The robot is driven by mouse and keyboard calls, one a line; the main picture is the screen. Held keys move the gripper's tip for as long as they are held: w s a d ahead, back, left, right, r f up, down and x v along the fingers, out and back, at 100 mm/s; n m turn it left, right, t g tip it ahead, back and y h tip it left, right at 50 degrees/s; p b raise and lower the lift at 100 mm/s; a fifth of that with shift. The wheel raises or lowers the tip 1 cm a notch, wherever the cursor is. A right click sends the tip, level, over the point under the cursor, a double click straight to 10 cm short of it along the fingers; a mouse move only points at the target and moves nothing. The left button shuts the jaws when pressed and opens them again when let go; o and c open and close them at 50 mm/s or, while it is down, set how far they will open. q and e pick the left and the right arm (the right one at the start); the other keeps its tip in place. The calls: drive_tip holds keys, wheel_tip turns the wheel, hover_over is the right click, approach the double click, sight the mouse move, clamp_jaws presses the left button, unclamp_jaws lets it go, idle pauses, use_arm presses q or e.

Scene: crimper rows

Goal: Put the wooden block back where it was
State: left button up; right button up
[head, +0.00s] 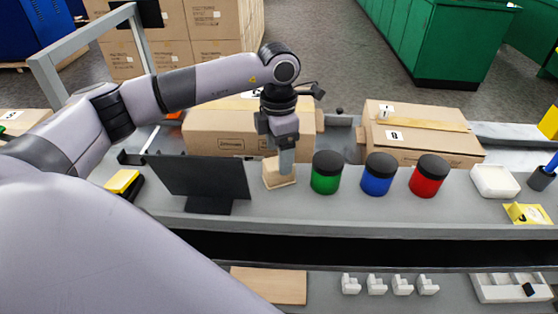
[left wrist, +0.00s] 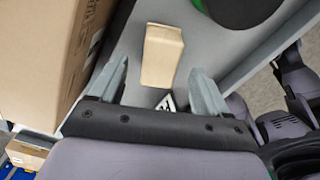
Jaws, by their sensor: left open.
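The wooden block (head: 277,172) stands on the grey shelf (head: 330,207), between a black panel and a green jar. My left gripper (head: 286,162) points down at the block from above, and its finger partly covers it in the head view. In the left wrist view the block (left wrist: 161,55) lies ahead of and between the two spread fingers of my left gripper (left wrist: 155,85). The fingers are open, with gaps on both sides of the block. My right gripper is not in view.
The black panel (head: 200,180) stands left of the block. Close on the right stand green (head: 326,177), blue (head: 378,178) and red (head: 428,180) jars. Cardboard boxes (head: 215,145) (head: 420,140) lie behind. A lower level holds a wooden board (head: 268,285) and several white parts.

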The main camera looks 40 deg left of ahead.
use_arm(q)
wheel_tip(320, 180, up, 8)
drive_tip(key=shift+r, duration=0.15)
idle(0.6)
